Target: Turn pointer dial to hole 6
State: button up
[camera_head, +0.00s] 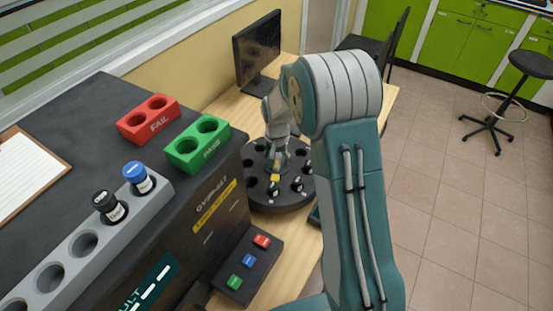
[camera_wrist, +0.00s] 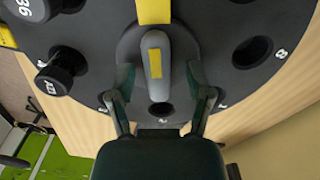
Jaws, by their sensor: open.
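The round black dial (camera_head: 262,203) lies on the desk beside the dark machine, and it fills the top of the wrist view (camera_wrist: 215,25). Its grey pointer (camera_wrist: 158,88) has a yellow mark and lies near an empty hole (camera_wrist: 160,109) at the rim. My gripper (camera_wrist: 161,72) is open, with one finger on each side of the pointer and visible space between. Whether either finger touches it I cannot tell. Hole numbers are too small or turned to read surely. In the head view my gripper (camera_head: 277,160) is over the dial, partly hidden by my arm.
Black-capped vials (camera_wrist: 55,75) sit in dial holes at the left of the wrist view. Red FAIL (camera_head: 148,120) and green PASS (camera_head: 197,143) blocks and a grey rack (camera_head: 85,243) with two vials stand on the machine. A monitor (camera_head: 257,50) stands behind the dial.

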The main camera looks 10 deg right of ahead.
notch_tip(320, 180, up, 12)
dwell(0.6)
jog(key=s+r+n+t, duration=0.2)
jog(key=s+r+t, duration=0.1)
jog(key=s+r, duration=0.9)
jog(key=s+r+n+t, duration=0.1)
jog(key=s+n+t, duration=0.1)
jog(key=s, duration=1.4)
jog(key=shift+s+r+n+t, duration=0.15)
jog(key=shift+s+n+t, duration=0.05)
jog(key=shift+n+t, duration=0.1)
jog(key=shift+d, duration=0.15)
